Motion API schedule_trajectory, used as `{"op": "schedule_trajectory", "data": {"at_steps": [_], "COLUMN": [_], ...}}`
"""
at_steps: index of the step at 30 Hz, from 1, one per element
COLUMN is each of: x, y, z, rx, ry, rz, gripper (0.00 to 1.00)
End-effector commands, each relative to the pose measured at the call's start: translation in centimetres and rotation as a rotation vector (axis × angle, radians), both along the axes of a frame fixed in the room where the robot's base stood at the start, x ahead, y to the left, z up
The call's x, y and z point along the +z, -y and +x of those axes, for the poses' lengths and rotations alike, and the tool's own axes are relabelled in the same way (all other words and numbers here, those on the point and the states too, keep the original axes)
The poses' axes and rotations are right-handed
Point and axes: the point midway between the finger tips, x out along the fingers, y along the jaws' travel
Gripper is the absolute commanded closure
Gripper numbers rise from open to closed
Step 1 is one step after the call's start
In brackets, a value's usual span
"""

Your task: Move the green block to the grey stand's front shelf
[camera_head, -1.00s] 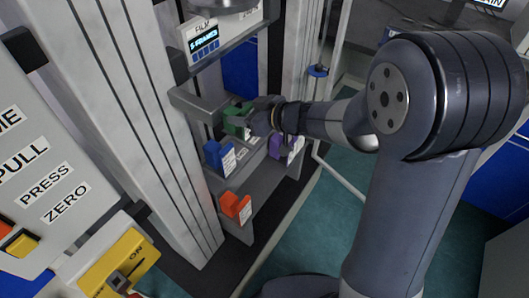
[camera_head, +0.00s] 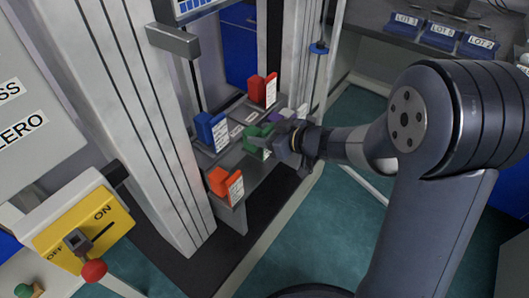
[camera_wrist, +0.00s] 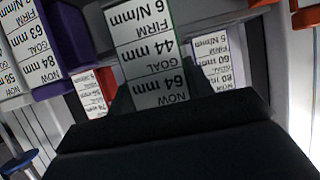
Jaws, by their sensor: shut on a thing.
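My gripper (camera_head: 277,141) is shut on the green block (camera_head: 259,135), which carries a white label. In the wrist view the block's upside-down label (camera_wrist: 150,65) stands between the dark jaws, reading 44 mm goal and 64 mm now. The grey stand has stepped shelves. In the head view, the block overlaps the lower, front shelf (camera_head: 240,163); I cannot tell whether it touches. An orange block (camera_head: 221,182) stands at that shelf's near left end. My gripper reaches in from the right and hides part of the shelf.
On the shelf behind stand a blue block (camera_head: 207,130) and a red block (camera_head: 262,88). A purple block (camera_head: 284,113) is partly hidden behind my gripper and shows large in the wrist view (camera_wrist: 62,38). A grey bracket (camera_head: 172,39) juts out above. Bare shelf shows right of the orange block.

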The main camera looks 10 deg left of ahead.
Motion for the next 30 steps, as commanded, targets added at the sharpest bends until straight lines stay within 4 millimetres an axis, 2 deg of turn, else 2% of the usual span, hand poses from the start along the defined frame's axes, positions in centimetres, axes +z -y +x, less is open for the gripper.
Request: {"op": "schedule_trajectory", "data": {"at_steps": [5,12,24,25,30], "x": [-1.3,-4.9,-5.2,-5.1,-5.1], "y": [0.0,0.0,0.0,0.0,0.0], "z": [0.0,0.0,0.0,0.0,0.0], "rx": [0.000,0.001,0.000,0.000,0.000], "ry": [0.000,-0.001,0.001,0.001,0.001], "rz": [0.000,0.001,0.001,0.001,0.001], "gripper": [0.90,0.90,0.90,0.49,0.35]}}
